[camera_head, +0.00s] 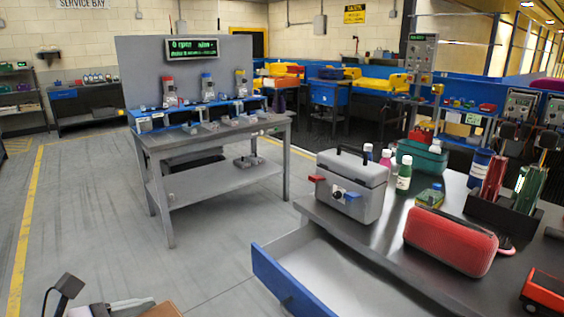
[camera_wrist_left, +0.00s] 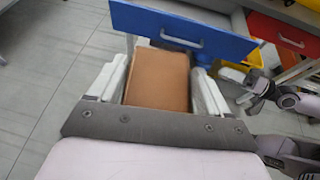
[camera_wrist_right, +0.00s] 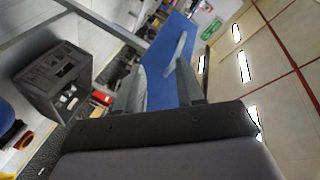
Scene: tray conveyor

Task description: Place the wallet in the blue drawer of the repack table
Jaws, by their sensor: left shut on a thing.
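The brown wallet (camera_wrist_left: 158,78) is held between the two fingers of my left gripper (camera_wrist_left: 160,85), which is shut on it. In the head view, a part of the wallet (camera_head: 162,311) shows at the bottom edge beside my left gripper (camera_head: 115,308). The blue drawer (camera_head: 283,284) of the repack table is pulled out, and its visible inside is pale and empty. In the left wrist view, the blue drawer front (camera_wrist_left: 185,32) with its handle is just beyond the wallet. My right gripper (camera_wrist_right: 162,82) is open and empty, facing a blue panel with a grey handle.
The repack table top (camera_head: 345,228) holds a grey toolbox (camera_head: 350,188), bottles, a red case (camera_head: 450,242) and a pen holder. A red drawer (camera_wrist_left: 280,32) sits right of the blue one. Open floor lies left of the drawer.

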